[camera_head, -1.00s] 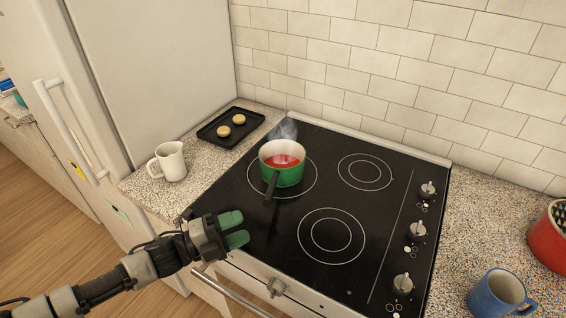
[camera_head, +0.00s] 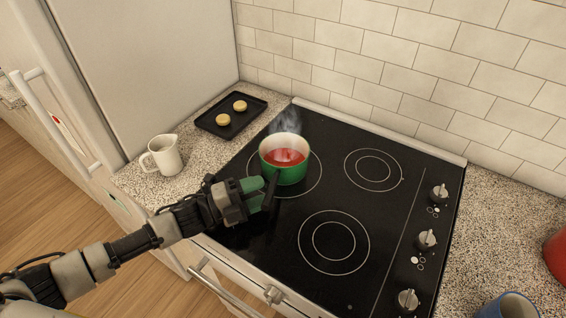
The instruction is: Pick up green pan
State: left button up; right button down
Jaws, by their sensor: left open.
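The green pan (camera_head: 289,173) stands upright on the back left burner of the black cooktop. It holds red liquid, and steam rises from it. Its dark handle (camera_head: 270,190) points toward the front left. My left gripper (camera_head: 258,194) is open, with its green fingertips right at the handle. The handle appears to lie at or between the fingers, but I cannot tell whether they touch it. My right gripper is not in view.
A white mug (camera_head: 164,156) and a black tray (camera_head: 213,129) with two small round items stand on the left counter. A blue mug (camera_head: 508,306) and a red container (camera_head: 557,255) are at the right edge. The front right of the cooktop (camera_head: 375,230) is clear.

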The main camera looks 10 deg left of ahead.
aim_at(273, 182)
pick_arm(q)
jog(key=x, duration=0.2)
jog(key=p+x, duration=0.1)
jog(key=x, duration=0.1)
jog(key=shift+w+a+r, duration=0.15)
jog(key=shift+a+r, duration=0.05)
jog(key=shift+r, duration=0.05)
jog(key=shift+w+d+f, duration=0.1)
jog(key=shift+d, duration=0.15)
jog(key=shift+c, duration=0.5)
grip_shut()
